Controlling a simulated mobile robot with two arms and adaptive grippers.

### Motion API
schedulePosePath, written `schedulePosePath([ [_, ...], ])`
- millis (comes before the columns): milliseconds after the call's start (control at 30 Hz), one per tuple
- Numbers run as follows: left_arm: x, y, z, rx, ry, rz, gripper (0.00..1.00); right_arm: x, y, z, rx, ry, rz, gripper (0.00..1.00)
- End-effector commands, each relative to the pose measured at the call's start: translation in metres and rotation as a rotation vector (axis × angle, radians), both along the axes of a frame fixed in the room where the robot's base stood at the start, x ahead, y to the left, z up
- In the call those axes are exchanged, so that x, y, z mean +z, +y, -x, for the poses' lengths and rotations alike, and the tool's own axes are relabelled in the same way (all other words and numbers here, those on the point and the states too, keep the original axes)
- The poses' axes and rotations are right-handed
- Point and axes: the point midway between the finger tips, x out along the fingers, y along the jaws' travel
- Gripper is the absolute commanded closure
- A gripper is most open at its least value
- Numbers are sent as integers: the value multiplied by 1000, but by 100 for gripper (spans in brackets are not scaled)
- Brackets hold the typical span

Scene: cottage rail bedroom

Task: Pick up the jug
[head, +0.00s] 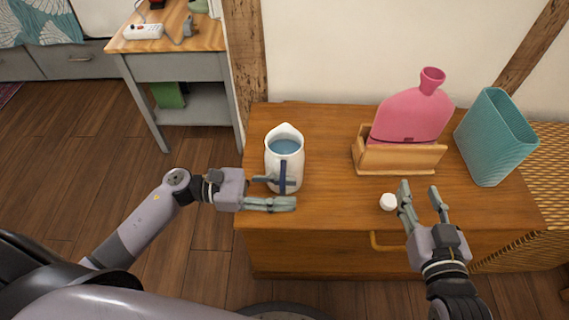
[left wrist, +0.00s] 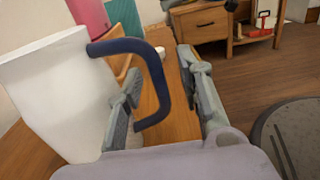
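The jug (head: 284,154) is white with a dark blue handle and bluish contents, and stands upright near the left end of the wooden dresser top. My left gripper (head: 281,192) is open, with its fingers on either side of the jug's handle. In the left wrist view the jug's white body (left wrist: 60,95) fills the left, and the blue handle (left wrist: 157,80) lies between the spread fingers (left wrist: 165,95). Contact with the handle cannot be told. My right gripper (head: 420,194) is open and empty above the dresser's front edge, right of a small white object.
The small white round object (head: 388,202) lies close to my right gripper. A pink bottle (head: 412,112) stands in a wooden holder (head: 398,160), with a teal ribbed vase (head: 494,138) to its right. The dresser top (head: 335,185) is clear between jug and holder. A side table (head: 178,68) stands behind left.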

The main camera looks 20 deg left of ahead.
Motion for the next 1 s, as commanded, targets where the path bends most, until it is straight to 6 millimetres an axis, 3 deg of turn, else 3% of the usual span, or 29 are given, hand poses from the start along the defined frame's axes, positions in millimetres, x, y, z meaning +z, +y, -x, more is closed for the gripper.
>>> schedulePosePath([
  [133,0,0,0,0,0,0,67,0,0,0,0,0,0,60],
  [633,0,1,0,1,0,0,100,0,0,0,-1,2,1,60],
  [1000,0,1,0,1,1,0,100,-1,0,0,-1,3,1,60],
])
